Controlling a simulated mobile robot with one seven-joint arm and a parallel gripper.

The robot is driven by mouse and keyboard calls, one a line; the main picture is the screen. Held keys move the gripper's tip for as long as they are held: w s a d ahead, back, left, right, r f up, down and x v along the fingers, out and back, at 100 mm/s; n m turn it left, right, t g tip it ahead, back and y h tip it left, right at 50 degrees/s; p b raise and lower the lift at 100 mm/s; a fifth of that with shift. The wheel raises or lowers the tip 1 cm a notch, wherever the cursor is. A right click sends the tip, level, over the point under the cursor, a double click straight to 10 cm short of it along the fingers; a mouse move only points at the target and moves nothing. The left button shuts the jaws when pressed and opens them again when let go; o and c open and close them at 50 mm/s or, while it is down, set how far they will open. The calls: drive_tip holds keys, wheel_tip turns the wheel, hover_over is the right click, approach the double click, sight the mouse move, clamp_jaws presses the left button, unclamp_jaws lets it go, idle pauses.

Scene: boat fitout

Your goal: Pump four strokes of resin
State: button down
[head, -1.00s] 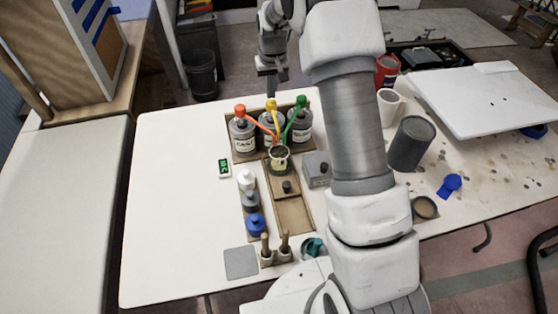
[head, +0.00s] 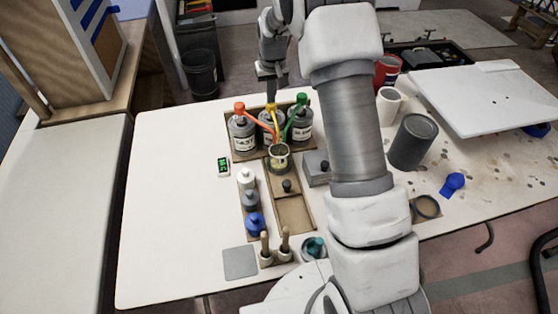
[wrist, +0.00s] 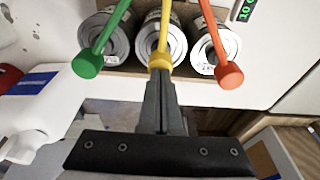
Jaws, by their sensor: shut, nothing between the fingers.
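Three grey cans with pumps stand in a wooden rack at the back of the table. Their pump heads are orange (head: 239,106), yellow (head: 271,107) and green (head: 301,99). The pump spouts reach forward toward a small cup (head: 279,158) in front of the middle can. My gripper (wrist: 160,62) is shut and empty, pointing at the yellow head (wrist: 160,60) in the wrist view. Its tips are at or just above that head; whether they touch is unclear. I cannot read which can holds resin.
A small green-lit display (head: 223,167) lies left of the rack. White, grey and blue-capped bottles (head: 255,222) stand in front. A dark grey can (head: 412,142), white cup (head: 388,103) and white panel (head: 485,95) are right of my arm. The table's left side is clear.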

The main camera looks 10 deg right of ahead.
drive_tip(key=shift+b+x, duration=0.4)
drive_tip(key=shift+x, duration=0.4)
drive_tip(key=shift+s+r, duration=0.1)
drive_tip(key=shift+s, duration=0.1)
drive_tip(key=shift+r, duration=0.1)
drive_tip(key=shift+w+p+v, duration=0.2)
drive_tip(key=shift+p+v, duration=0.45)
drive_tip(key=shift+v, duration=0.25)
drive_tip(key=shift+w+p+v, duration=0.2)
drive_tip(key=shift+p+v, duration=0.45)
drive_tip(key=shift+v, duration=0.3)
drive_tip(key=shift+s+b+x, duration=0.2)
drive_tip(key=shift+b+x, duration=0.45)
drive_tip(key=shift+x, duration=0.3)
drive_tip(key=shift+s+b+x, duration=0.2)
drive_tip(key=shift+b+x, duration=0.45)
drive_tip(key=shift+x, duration=0.3)
drive_tip(key=shift+w+p+v, duration=0.2)
drive_tip(key=shift+p+v, duration=0.45)
drive_tip(key=shift+v, duration=0.3)
drive_tip(key=shift+w+p+v, duration=0.2)
drive_tip(key=shift+p+v, duration=0.4)
drive_tip(key=shift+v, duration=0.35)
drive_tip(key=shift+r, duration=0.15)
